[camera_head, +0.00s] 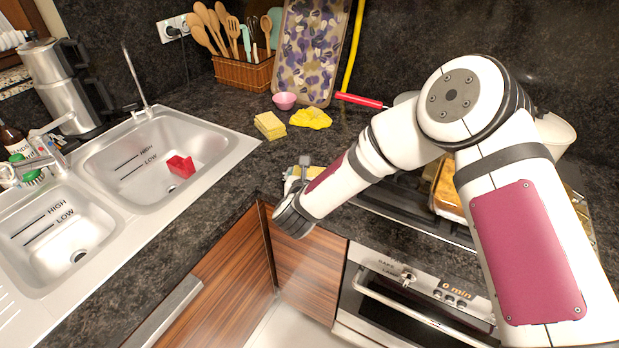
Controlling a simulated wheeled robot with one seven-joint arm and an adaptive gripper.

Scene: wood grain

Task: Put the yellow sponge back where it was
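A yellow sponge (270,125), block-shaped, lies on the dark counter just right of the sink. A bright yellow, crumpled cloth-like thing (311,118) lies to its right. Part of my gripper (304,161), a small grey piece, shows beyond my wrist, over the counter near its front corner. A small yellow and pale patch (300,171) shows beside it; my arm hides most of it. I cannot tell what this patch is, or whether the gripper holds it. The fingertips are not clear.
A double sink (215,134) on the left holds a red object (180,166). A pink bowl (284,100), a utensil basket (243,73) and a patterned tray (309,50) stand at the back. My arm covers much of the stove and oven (415,290) at right.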

